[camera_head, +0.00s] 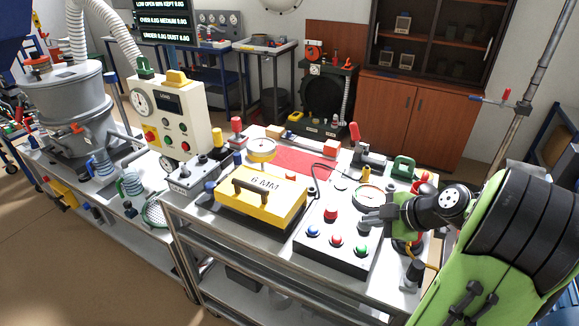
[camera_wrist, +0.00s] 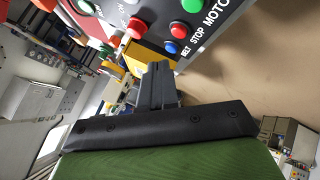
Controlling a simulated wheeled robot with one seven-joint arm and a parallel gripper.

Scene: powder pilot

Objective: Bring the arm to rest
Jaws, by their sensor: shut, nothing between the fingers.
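My green and black arm reaches in from the right in the head view. My gripper (camera_head: 368,217) is shut and empty, over the right part of the metal bench, beside the button box (camera_head: 330,252). In the wrist view my gripper (camera_wrist: 158,68) shows its dark fingers together, pointing toward the button box panel (camera_wrist: 218,22) with its red, green and blue buttons. Whether the fingertips touch anything is hard to tell, but I see nothing held.
A yellow case marked 6 MM (camera_head: 262,198) sits left of the button box. A round gauge (camera_head: 368,195), a red lever (camera_head: 355,135) and a green-handled item (camera_head: 404,168) crowd the bench near my gripper. A control panel (camera_head: 168,118) and grey hopper (camera_head: 65,100) stand left. Brown floor at front left is clear.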

